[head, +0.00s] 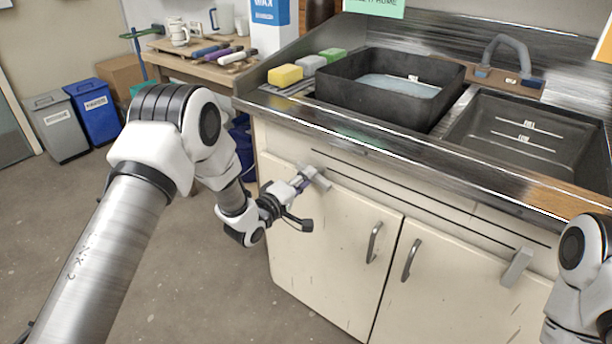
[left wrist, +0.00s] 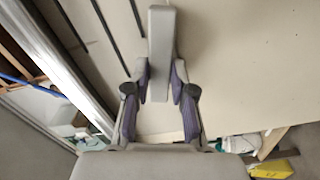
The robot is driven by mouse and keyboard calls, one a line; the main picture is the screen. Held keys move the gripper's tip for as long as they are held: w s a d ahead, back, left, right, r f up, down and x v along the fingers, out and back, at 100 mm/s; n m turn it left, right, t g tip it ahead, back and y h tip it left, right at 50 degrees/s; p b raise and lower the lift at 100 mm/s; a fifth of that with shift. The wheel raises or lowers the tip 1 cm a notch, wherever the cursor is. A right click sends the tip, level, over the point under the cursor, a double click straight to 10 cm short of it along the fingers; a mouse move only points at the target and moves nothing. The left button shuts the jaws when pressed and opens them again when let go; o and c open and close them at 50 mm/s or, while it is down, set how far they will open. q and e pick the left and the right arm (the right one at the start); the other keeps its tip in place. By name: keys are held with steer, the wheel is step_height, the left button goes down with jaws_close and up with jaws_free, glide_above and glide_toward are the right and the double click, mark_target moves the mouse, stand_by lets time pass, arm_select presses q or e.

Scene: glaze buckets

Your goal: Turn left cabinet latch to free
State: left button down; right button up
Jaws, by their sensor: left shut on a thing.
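The left cabinet latch (head: 319,178) is a grey bar near the top of the left cabinet door (head: 325,240), just under the counter edge. It lies slanted in the head view. My left gripper (head: 300,185) is at this latch, shut on it. In the left wrist view the latch (left wrist: 160,38) runs up from between the two purple-padded fingers of the gripper (left wrist: 160,90), one finger on each side. The latch's lower end is between the fingers. My right gripper is out of view; only part of my right arm shows at the lower right.
A second grey latch (head: 517,266) is on the right cabinet door. Two curved handles (head: 374,243) are near the middle seam. The metal counter edge (head: 400,150) overhangs above the doors. A black tub (head: 385,95) and sponges stand on the counter.

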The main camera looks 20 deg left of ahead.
arm_select(q)
steer(key=shift+n, duration=1.6)
steer(key=shift+p, duration=0.3)
steer(key=c, duration=1)
jaws_free()
steer(key=shift+f, duration=0.1)
steer(key=v, duration=1.2)
